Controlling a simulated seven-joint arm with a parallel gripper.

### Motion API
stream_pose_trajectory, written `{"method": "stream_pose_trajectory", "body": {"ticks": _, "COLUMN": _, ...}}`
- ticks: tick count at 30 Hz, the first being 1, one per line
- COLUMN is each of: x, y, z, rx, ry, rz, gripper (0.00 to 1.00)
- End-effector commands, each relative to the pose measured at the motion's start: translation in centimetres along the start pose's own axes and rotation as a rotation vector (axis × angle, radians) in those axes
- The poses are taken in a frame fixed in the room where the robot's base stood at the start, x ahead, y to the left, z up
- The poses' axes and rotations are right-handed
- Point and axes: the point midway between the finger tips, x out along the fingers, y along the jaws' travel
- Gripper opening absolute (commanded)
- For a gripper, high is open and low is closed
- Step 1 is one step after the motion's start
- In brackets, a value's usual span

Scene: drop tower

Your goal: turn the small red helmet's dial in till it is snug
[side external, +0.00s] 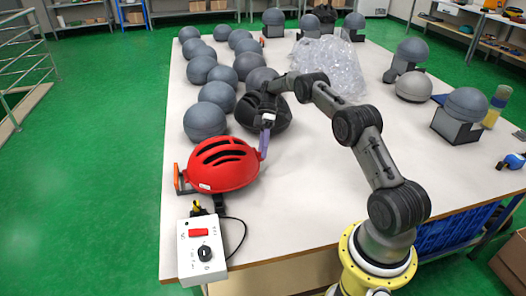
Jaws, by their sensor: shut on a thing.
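The small red helmet (222,165) with dark vents sits near the left edge of the table. My gripper (263,147) reaches down at the helmet's right end, with a purple piece showing there between the wrist and the red shell. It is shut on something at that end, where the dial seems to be. The dial itself is too small and covered to make out. I cannot tell how far it is turned or how snug the helmet is.
A black helmet (272,117) lies just behind my gripper. A control box (201,251) with a cable is at the front left corner. Clear plastic wrap (328,67) lies at the back. The table's (320,185) middle right is clear.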

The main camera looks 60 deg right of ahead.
Motion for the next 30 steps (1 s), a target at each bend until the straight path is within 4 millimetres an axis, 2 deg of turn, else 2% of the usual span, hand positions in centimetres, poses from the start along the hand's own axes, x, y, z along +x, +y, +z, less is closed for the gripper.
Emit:
{"method": "stream_pose_trajectory", "body": {"ticks": 10, "x": 0.03, "y": 0.21, "z": -0.05, "rx": 0.040, "ry": 0.002, "rz": -0.099, "gripper": 0.00}}
{"method": "stream_pose_trajectory", "body": {"ticks": 26, "x": -0.01, "y": 0.18, "z": -0.08, "rx": 0.046, "ry": 0.002, "rz": -0.117, "gripper": 0.00}}
{"method": "stream_pose_trajectory", "body": {"ticks": 27, "x": -0.01, "y": 0.18, "z": -0.08, "rx": 0.046, "ry": 0.002, "rz": -0.117, "gripper": 0.43}}
{"method": "stream_pose_trajectory", "body": {"ticks": 30, "x": 0.00, "y": 0.18, "z": -0.07, "rx": 0.046, "ry": 0.002, "rz": -0.116, "gripper": 0.61}}
